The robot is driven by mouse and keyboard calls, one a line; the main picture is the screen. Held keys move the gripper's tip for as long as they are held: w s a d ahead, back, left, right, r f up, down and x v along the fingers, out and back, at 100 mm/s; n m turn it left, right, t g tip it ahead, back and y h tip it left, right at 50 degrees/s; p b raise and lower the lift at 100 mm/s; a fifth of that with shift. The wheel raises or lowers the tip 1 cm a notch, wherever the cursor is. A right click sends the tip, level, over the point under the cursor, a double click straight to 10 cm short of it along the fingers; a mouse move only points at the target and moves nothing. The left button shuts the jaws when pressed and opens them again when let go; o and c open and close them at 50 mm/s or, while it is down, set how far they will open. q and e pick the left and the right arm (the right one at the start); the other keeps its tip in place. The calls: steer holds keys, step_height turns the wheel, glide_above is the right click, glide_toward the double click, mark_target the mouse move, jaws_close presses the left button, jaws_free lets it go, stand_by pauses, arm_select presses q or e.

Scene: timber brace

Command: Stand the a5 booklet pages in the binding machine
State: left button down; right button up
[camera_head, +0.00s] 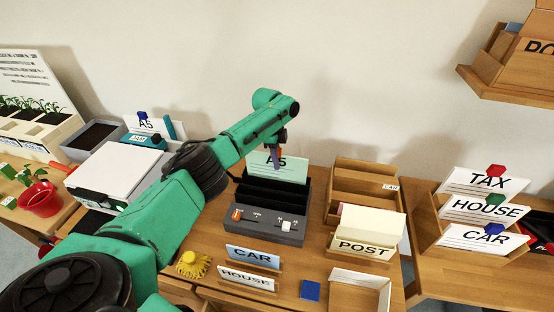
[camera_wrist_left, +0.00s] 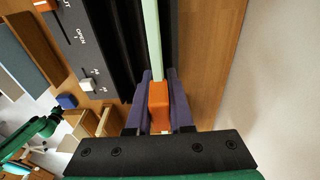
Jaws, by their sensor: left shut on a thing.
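The A5 booklet pages (camera_head: 292,169) are a pale green upright sheet marked A5, at the back of the dark binding machine (camera_head: 267,228). My left gripper (camera_head: 275,158) is above the pages. In the left wrist view its purple fingers (camera_wrist_left: 158,108) are shut on an orange tab (camera_wrist_left: 159,95) on the pages' top edge. The pages show there edge-on as a pale strip (camera_wrist_left: 152,38), over the machine's black slots (camera_wrist_left: 124,40). I cannot tell whether their lower edge is seated in a slot.
CAR (camera_head: 252,257) and HOUSE (camera_head: 246,279) cards stand in front of the machine. A POST card (camera_head: 363,248) and wooden trays (camera_head: 365,187) stand to its right. A white printer-like box (camera_head: 118,172) is at left. A yellow object (camera_head: 192,264) lies near the front.

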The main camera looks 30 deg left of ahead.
arm_select(q)
steer(key=shift+f+b, duration=0.55)
steer(key=shift+f, duration=0.2)
steer(key=shift+c, duration=1.2)
jaws_free()
steer(key=shift+r, duration=0.1)
step_height(320, 180, up, 8)
steer(key=p, duration=0.7)
